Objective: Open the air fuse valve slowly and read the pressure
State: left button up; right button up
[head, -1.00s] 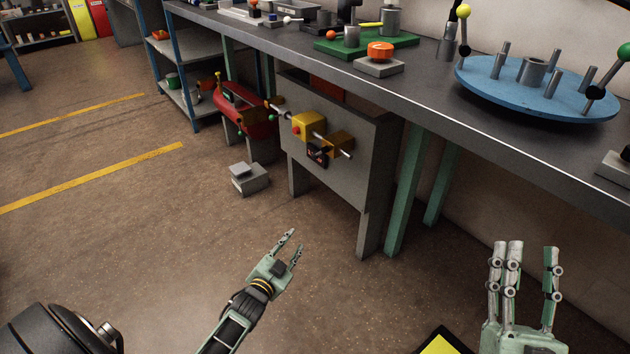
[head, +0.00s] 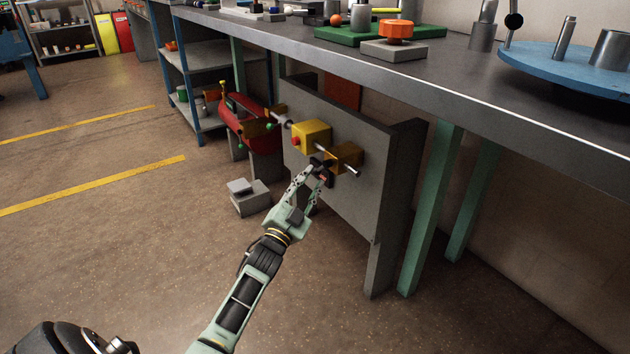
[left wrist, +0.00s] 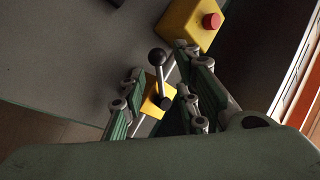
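A grey panel (head: 375,199) under the bench carries a yellow box (head: 313,136) with a red button and an amber block (head: 347,156) on a thin metal pipe. The box (left wrist: 190,22) and part of the amber block (left wrist: 150,104) also show in the left wrist view. A lever with a black ball knob (left wrist: 157,57) stands at the amber block, between the fingers of my left gripper (head: 314,173). These fingers are apart; contact with the lever cannot be told. In the head view the fingers partly cover a dark part below the amber block. No pressure reading is legible.
A red tank (head: 246,122) stands behind the panel's left side, and a small grey block (head: 249,197) is on the floor. The workbench (head: 440,88) overhangs the panel, with green legs (head: 433,210) at right. The floor in front is free.

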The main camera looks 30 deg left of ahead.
aim_at(321, 169)
pick_arm(q)
jog(key=shift+b+x, duration=0.35)
jog(key=shift+x, duration=1.1)
jog(key=shift+c, duration=0.5)
grip_shut()
